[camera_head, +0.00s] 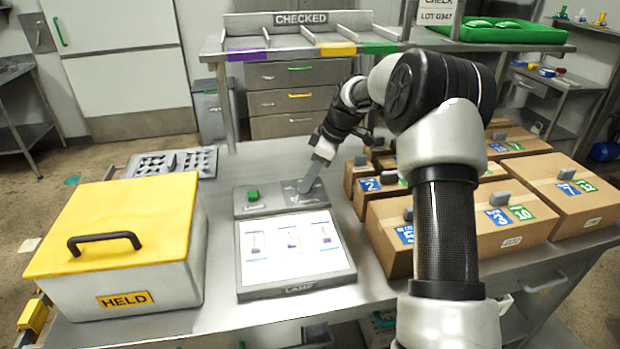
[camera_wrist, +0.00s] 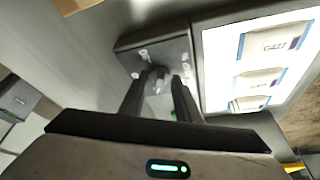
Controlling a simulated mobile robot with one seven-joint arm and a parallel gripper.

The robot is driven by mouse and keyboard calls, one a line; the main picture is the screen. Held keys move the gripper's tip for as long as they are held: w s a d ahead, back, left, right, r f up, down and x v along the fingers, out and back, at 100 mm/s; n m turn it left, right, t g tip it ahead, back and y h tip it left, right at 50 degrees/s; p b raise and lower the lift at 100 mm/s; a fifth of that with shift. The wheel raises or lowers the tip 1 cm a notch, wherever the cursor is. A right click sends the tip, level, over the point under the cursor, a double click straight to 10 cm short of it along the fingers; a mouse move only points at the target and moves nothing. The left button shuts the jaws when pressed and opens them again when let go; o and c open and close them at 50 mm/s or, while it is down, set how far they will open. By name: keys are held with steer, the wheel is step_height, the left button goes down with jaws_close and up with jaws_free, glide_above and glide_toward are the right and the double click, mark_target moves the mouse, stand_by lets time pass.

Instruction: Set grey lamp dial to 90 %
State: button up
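The lamp unit (camera_head: 240,262) is a grey box with a lit white panel (camera_head: 293,248) and a raised grey strip behind it. A green button (camera_head: 253,195) is on the strip's left part. In the head view, my gripper (camera_head: 308,186) points down at the strip's right part and hides the dial there. In the wrist view, the small grey lamp dial (camera_wrist: 158,74) shows between and just beyond the tips of my gripper (camera_wrist: 160,80). The fingers are apart, with a gap around the dial; I cannot tell whether they touch it. The dial's setting is not readable.
A yellow-lidded HELD box (camera_head: 120,225) stands left of the lamp. Cardboard boxes (camera_head: 500,205) with grey handles fill the right side. A grey tray with holes (camera_head: 172,162) lies at the back left. The CHECKED shelf (camera_head: 300,48) is behind.

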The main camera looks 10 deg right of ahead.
jaws_close()
